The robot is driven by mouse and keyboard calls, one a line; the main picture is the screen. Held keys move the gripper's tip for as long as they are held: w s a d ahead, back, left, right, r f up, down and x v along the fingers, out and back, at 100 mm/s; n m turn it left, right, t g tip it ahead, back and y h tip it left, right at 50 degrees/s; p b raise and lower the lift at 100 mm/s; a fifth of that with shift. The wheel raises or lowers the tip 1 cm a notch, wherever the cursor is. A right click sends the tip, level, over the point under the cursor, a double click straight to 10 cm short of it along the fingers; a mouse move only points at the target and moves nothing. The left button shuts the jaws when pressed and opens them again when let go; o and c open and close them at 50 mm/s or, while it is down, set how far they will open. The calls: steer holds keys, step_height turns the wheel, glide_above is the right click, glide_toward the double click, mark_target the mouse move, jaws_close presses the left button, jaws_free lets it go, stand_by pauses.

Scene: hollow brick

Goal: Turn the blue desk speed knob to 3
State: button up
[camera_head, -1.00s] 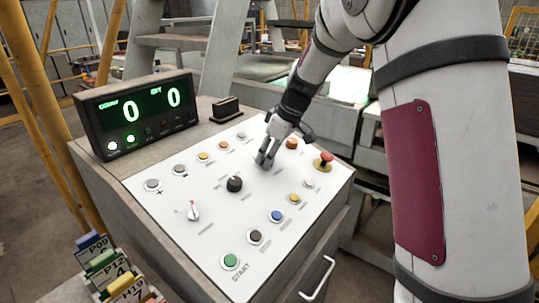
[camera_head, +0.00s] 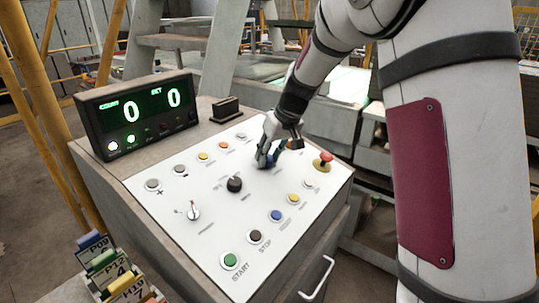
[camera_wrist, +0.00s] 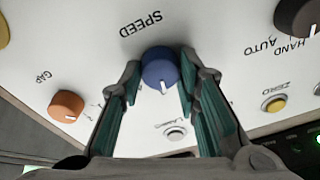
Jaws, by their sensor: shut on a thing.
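The blue speed knob (camera_wrist: 160,70) stands on the white panel in the wrist view, beside the printed word SPEED. Its white pointer line faces the bottom of that view. My gripper (camera_wrist: 159,78) has its two teal-padded fingers on either side of the knob, shut on it. In the head view my gripper (camera_head: 267,162) is down at the panel (camera_head: 200,246), and the blue knob (camera_head: 271,160) is partly hidden by the fingers. The scale marks around the knob are mostly hidden.
An orange gap knob (camera_wrist: 66,106) sits close by, and a black hand/auto knob (camera_wrist: 298,16) is on the other side. A red mushroom button (camera_head: 326,158) stands near the panel's right edge. The display box (camera_head: 135,112) reads 0 and 0.

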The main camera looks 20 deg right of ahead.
steer(key=shift+m, duration=0.8)
steer(key=o, duration=1.2)
steer(key=shift+c, duration=0.2)
steer(key=v, duration=1.2)
steer(key=shift+a, duration=0.2)
